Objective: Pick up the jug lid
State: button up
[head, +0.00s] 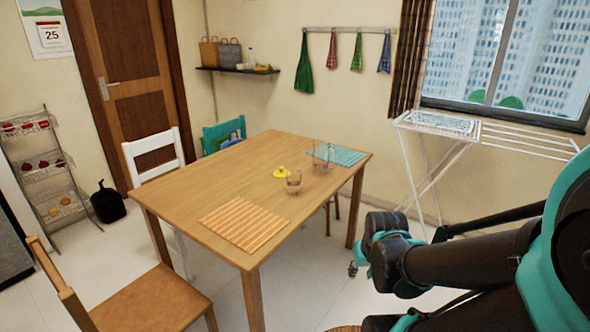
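A small yellow lid (281,172) with a raised knob lies on the wooden table (190,188), near the middle of its right half. A clear glass jug (322,156) stands behind and to the right of the lid. A small clear glass (293,183) stands just in front of the lid, close to it. My dark and teal arm (450,262) fills the lower right, off the table's right side. I make out no gripper fingers in the head view.
An orange striped mat (244,224) lies at the table's near edge and a teal mat (341,155) at the far right. A wooden chair (150,301), a white chair (153,150) and a teal chair (224,131) surround the table. A white drying rack (440,126) stands right.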

aim_at(281, 172)
jog(key=i+l+u, duration=0.1)
jog(key=u, duration=0.3)
jog(key=i+l+u, duration=0.2)
jog(key=u, duration=0.2)
jog(key=i+l, duration=0.2)
jog(key=l, duration=0.15)
jog(key=i+l+u, duration=0.15)
jog(key=l, duration=0.2)
jog(key=i+l, duration=0.2)
jog(key=l, duration=0.15)
jog(key=i+l+u, duration=0.15)
jog(key=l, duration=0.2)
jog(key=i+l, duration=0.15)
jog(key=l, duration=0.2)
jog(key=i+l+u, duration=0.15)
jog(key=l, duration=0.25)
